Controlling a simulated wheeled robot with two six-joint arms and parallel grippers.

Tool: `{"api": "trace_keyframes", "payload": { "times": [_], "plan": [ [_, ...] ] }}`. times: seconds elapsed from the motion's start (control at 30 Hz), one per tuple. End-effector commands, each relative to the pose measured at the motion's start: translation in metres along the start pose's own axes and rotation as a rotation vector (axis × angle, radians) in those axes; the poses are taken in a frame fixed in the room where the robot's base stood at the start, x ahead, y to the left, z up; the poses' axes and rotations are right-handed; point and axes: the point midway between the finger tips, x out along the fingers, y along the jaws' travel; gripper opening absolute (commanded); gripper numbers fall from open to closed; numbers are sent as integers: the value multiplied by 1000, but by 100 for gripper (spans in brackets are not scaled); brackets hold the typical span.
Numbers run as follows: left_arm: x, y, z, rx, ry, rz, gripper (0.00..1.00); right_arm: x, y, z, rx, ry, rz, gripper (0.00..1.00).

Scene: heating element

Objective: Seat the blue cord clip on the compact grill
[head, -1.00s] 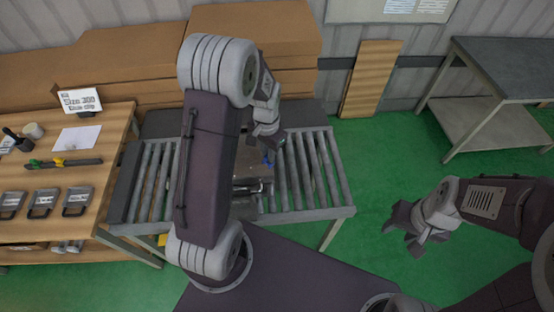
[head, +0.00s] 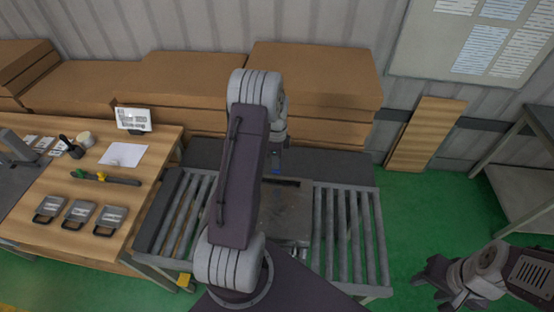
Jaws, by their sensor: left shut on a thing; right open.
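The blue cord clip (head: 276,171) shows as a small blue spot at the tip of my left gripper (head: 277,165), which is shut on it. The gripper is mostly hidden behind my own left arm. Just below it in the picture, a flat grey-brown unit (head: 285,212), which looks like the compact grill, lies on the roller conveyor. The arm covers its left part. The clip appears above its far edge; I cannot tell whether they touch. My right gripper (head: 440,291) is open and empty, over the green floor at the lower right.
The roller conveyor (head: 345,228) has bare rollers on both sides of the unit. A wooden table (head: 150,180) at left holds several small grey handled devices (head: 78,213), a sign (head: 134,119) and a paper (head: 123,154). Cardboard stacks (head: 315,85) stand behind.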

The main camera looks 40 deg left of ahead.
Motion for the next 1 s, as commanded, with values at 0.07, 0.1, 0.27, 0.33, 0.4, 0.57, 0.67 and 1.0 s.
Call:
{"api": "trace_keyframes", "payload": {
  "times": [0.07,0.1,0.27,0.33,0.4,0.57,0.67,1.0],
  "plan": [
    [0,0,0,0,1,0,0,-1,0,0,0,0,0,44],
    [-1,0,0,0,1,0,0,-2,0,0,0,0,0,44],
    [9,0,0,0,1,1,0,5,0,0,0,0,0,44],
    [15,0,0,0,1,1,0,9,0,1,0,1,0,44],
    [21,0,0,0,1,1,0,14,0,1,0,0,0,44],
    [38,0,0,-1,1,0,0,25,0,2,0,0,0,44],
    [48,0,0,-1,1,1,0,31,0,3,0,0,0,44],
    [80,0,0,-1,1,0,0,52,1,5,0,1,0,44]
  ]
}}
